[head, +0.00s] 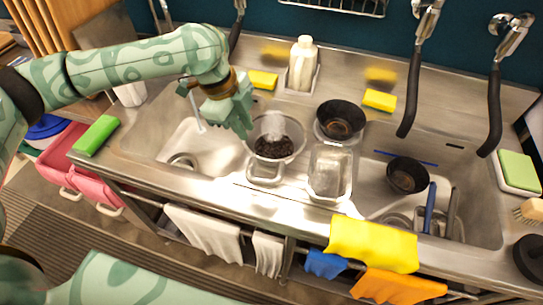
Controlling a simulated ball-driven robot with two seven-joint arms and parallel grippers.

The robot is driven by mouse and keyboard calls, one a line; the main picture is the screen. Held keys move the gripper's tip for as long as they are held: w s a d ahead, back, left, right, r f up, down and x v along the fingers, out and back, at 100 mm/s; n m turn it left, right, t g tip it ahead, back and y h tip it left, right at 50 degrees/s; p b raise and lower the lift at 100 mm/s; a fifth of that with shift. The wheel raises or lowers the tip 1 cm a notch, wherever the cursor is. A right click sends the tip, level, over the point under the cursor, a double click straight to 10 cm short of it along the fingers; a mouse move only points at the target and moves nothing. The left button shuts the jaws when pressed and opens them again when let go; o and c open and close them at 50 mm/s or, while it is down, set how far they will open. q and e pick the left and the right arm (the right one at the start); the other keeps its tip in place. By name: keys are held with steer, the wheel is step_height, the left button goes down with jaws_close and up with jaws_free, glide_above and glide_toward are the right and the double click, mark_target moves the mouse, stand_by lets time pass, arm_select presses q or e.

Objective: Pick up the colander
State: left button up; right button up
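The colander appears to be the round grey vessel (291,151) in the middle of the sink unit, in the head view. Dark beans (273,147) lie in it, and a metal loop shows at its near side. A pale streak shows above the beans; I cannot tell what it is. My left gripper (243,129) points down at the colander's left rim. I cannot tell whether it touches the rim, and its finger gap is hidden. My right gripper is not in view.
A clear rectangular container (330,171) stands right of the colander. Dark bowls (340,119) (407,175) sit behind and to the right. A white bottle (302,64) stands at the back. Black-handled taps (410,92) overhang the right side. The left basin (200,150) has free room.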

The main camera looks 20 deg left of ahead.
arm_select(q)
steer(key=b, duration=0.1)
glide_above(263, 158)
steer(key=a, duration=0.2)
steer(key=f, duration=0.5)
steer(key=shift+s+f, duration=0.35)
steer(key=shift+f, duration=0.05)
steer(key=x, duration=0.1)
steer(key=b+x, duration=0.1)
steer(key=x, duration=0.1)
steer(key=b+x, duration=0.1)
steer(key=x, duration=0.1)
steer(key=shift+w+d+f, duration=0.1)
steer(key=shift+w+d, duration=0.1)
steer(key=shift+d, duration=0.2)
jaws_close()
